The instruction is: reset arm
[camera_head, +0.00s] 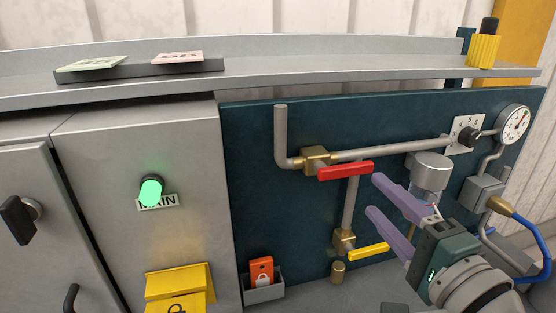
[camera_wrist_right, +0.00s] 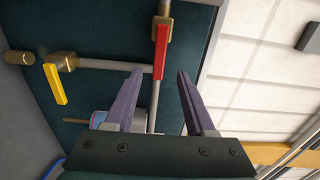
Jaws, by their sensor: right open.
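My right gripper (camera_head: 374,196) is open and empty in front of the dark teal pipe panel. Its two purple fingers point left, toward the red valve handle (camera_head: 346,171) and apart from it in the head view. The gripper also shows in the right wrist view (camera_wrist_right: 160,78), with the red handle (camera_wrist_right: 160,48) ahead between and beyond the fingers. The yellow valve handle (camera_head: 368,251) is below the fingers in the head view and at left in the wrist view (camera_wrist_right: 54,84). My left gripper is in neither view.
A green-lit lamp (camera_head: 151,192) and a yellow lockout box (camera_head: 180,285) are on the grey cabinet. An orange lock tag (camera_head: 261,272) stands in a small holder. A gauge (camera_head: 513,124), a dial knob (camera_head: 467,138) and a blue hose (camera_head: 535,235) are at right. Cards lie on the ledge.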

